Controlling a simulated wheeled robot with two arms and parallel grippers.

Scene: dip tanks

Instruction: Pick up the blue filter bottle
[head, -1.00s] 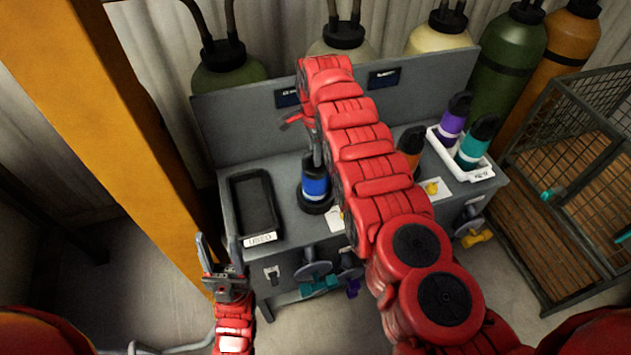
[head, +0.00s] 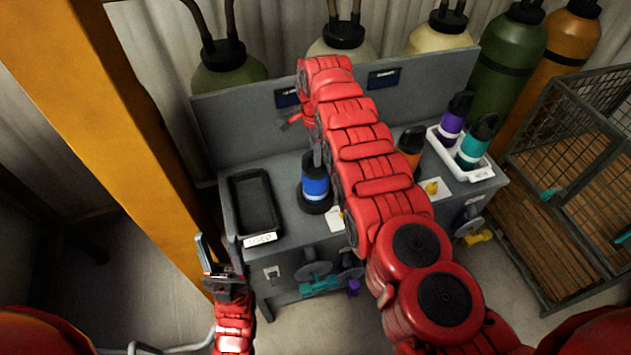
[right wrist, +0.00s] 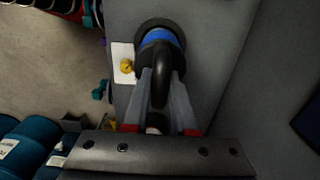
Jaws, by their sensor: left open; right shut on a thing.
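The blue filter bottle (head: 315,183) stands upright in a dark round seat on the grey bench, with a black top and a blue band. In the right wrist view the blue band (right wrist: 160,37) shows behind the black loop handle (right wrist: 160,85). My right gripper (right wrist: 162,82) has its fingers on both sides of this handle and is shut on it. In the head view my right arm partly hides this gripper (head: 317,150). My left gripper (head: 218,258) is open and empty, low in front of the bench's left end.
A black tray labelled used (head: 233,205) lies left of the bottle. A white tray (head: 487,172) holds a purple bottle (head: 452,120) and a teal bottle (head: 474,148). An orange bottle (head: 409,155) is partly behind my arm. A wire cage (head: 570,170) stands at right.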

